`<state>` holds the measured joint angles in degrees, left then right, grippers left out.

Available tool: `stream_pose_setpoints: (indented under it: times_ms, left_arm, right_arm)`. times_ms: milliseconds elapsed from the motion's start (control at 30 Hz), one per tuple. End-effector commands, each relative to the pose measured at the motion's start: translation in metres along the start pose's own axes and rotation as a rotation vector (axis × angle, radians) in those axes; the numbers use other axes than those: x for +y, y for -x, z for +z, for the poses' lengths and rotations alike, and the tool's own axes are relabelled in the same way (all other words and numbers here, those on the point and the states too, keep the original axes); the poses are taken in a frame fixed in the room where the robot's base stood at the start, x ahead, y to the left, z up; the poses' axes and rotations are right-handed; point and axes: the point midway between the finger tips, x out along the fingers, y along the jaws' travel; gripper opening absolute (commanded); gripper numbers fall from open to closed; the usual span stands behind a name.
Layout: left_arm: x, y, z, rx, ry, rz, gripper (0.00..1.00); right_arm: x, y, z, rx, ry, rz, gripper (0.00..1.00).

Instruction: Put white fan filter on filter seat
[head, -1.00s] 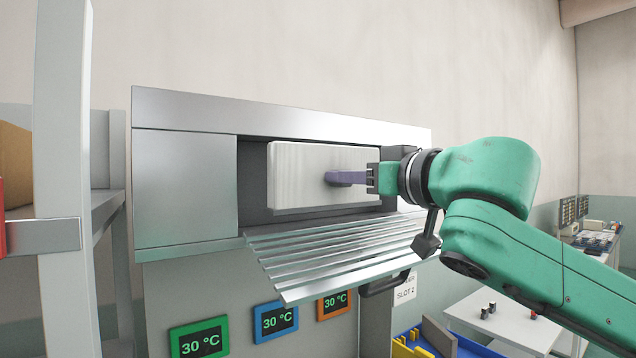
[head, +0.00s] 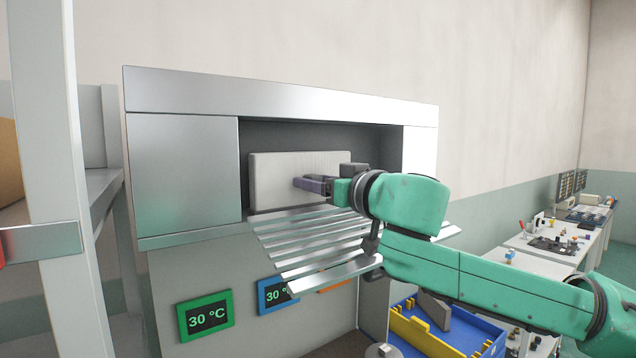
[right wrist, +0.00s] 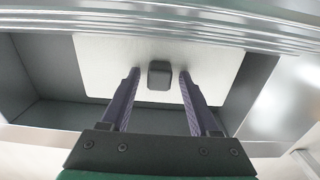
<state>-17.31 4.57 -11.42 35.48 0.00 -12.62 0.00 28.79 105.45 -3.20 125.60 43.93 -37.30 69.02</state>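The white fan filter (head: 275,170) is a pale rectangular plate, upright in the dark recess of the metal cabinet, above the slatted metal flap. It also shows in the right wrist view (right wrist: 110,62), with a dark knob (right wrist: 158,78) on its face. My right gripper (head: 305,184) is at the filter's front. In the right wrist view my right gripper (right wrist: 159,74) is open, its purple fingers on either side of the knob with gaps to it. The filter seat is not clearly seen; I cannot tell whether the filter rests in it. My left gripper is not in view.
The slatted flap (head: 310,250) sticks out below the recess, close under my right arm. A grey post (head: 45,180) and shelf stand at the left. A blue bin (head: 470,330) with yellow parts and tables with small items are at the lower right.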

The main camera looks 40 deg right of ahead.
Motion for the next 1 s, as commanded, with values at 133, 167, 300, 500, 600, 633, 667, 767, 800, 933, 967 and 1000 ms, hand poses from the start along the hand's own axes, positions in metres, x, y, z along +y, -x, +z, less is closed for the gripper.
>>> stream_pose_setpoints:
  times_ms: [133, 167, 300, 500, 600, 633, 667, 767, 800, 933, 967, 1000]
  left_arm:
    - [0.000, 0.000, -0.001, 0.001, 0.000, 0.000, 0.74]
    - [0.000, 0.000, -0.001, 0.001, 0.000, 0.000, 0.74]
    - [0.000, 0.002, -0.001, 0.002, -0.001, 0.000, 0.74]
    - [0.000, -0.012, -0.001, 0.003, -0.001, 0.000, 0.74]
    - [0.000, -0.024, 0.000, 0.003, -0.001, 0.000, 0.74]
    - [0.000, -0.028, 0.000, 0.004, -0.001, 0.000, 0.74]
    - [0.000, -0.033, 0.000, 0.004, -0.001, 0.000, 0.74]
    - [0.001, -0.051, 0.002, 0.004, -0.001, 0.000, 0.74]
    - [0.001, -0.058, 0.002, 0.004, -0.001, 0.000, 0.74]
    - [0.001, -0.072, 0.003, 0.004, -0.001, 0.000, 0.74]
    - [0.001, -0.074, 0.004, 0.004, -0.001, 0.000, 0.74]
    - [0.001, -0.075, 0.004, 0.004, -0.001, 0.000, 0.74]
  right_arm:
    - [0.000, 0.000, 0.000, 0.000, 0.000, 0.000, 0.64]
    - [0.000, 0.000, 0.000, 0.000, 0.000, 0.000, 0.64]
    - [0.000, 0.000, -0.002, 0.000, 0.001, 0.001, 0.64]
    - [0.000, 0.013, -0.001, 0.006, 0.000, 0.003, 0.64]
    - [0.000, 0.026, 0.001, 0.008, 0.001, 0.002, 0.64]
    - [0.000, 0.031, 0.002, 0.007, 0.000, 0.001, 0.64]
    - [0.000, 0.036, 0.002, 0.008, 0.001, 0.001, 0.64]
    - [0.000, 0.060, 0.004, 0.010, 0.002, 0.002, 0.64]
    - [0.000, 0.071, 0.004, 0.011, 0.003, 0.003, 0.64]
    - [0.000, 0.102, 0.002, 0.008, 0.001, 0.002, 0.64]
    - [0.000, 0.107, 0.001, 0.006, 0.001, 0.003, 0.64]
    - [0.000, 0.112, 0.000, 0.005, 0.000, 0.002, 0.64]
